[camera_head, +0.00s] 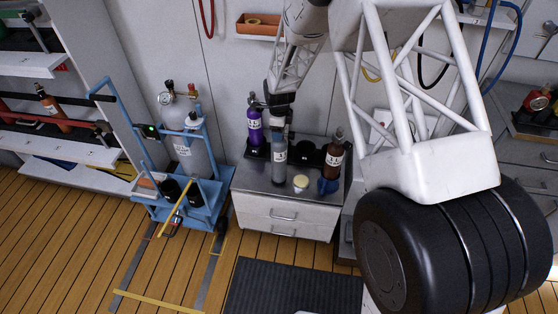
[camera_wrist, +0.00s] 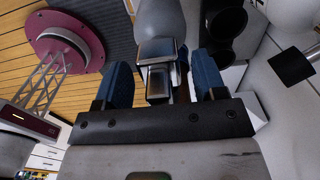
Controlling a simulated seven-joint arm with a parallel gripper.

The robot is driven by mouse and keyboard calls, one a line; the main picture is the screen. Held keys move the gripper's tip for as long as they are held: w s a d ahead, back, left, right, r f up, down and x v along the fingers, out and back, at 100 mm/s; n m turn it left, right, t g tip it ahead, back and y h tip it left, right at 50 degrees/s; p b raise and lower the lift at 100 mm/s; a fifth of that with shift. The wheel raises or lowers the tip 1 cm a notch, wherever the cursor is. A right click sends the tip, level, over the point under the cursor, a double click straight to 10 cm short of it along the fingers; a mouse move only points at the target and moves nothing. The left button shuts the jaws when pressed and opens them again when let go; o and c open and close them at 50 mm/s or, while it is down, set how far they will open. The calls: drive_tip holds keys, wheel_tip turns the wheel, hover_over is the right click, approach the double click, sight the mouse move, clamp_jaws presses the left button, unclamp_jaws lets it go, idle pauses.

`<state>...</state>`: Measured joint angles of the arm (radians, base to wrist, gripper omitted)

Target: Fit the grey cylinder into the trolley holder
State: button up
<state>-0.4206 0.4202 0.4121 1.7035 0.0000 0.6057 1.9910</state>
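The grey cylinder (camera_head: 279,166) stands upright on the low cabinet's top, with a white label on its side. It also shows in the wrist view (camera_wrist: 162,18), with its metal valve (camera_wrist: 157,52) nearest the camera. My gripper (camera_head: 279,131) is directly above it, pointing down. In the wrist view my gripper's two blue fingers (camera_wrist: 163,82) are on either side of the valve, apart from it by narrow gaps, so it looks open. The blue trolley (camera_head: 205,201) stands left of the cabinet. It has black cup holders (camera_head: 171,190) at its front. Whether the cylinder's base sits in anything is unclear.
A purple cylinder (camera_head: 255,127) and a brown cylinder (camera_head: 334,160) stand close by on the cabinet (camera_head: 283,216), with an empty black cup (camera_head: 305,155). A large grey tank (camera_head: 183,148) fills the trolley's back. A yellow bar (camera_head: 174,210) crosses the trolley's front.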

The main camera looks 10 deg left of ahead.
clamp_jaws()
drive_tip(key=shift+w+r, duration=0.1)
drive_tip(key=shift+r, duration=0.05)
drive_tip(key=shift+r, duration=0.15)
idle(0.4)
drive_tip(key=shift+r, duration=1.7)
drive_tip(key=s+d, duration=0.3)
drive_tip(key=s, duration=0.4)
drive_tip(key=s+d+r, duration=0.1)
drive_tip(key=s+d, duration=0.2)
drive_tip(key=s, duration=0.4)
drive_tip(key=shift+s+d, duration=0.15)
drive_tip(key=shift+s, duration=0.2)
drive_tip(key=shift+r, duration=0.1)
drive_tip(key=shift+w, duration=0.1)
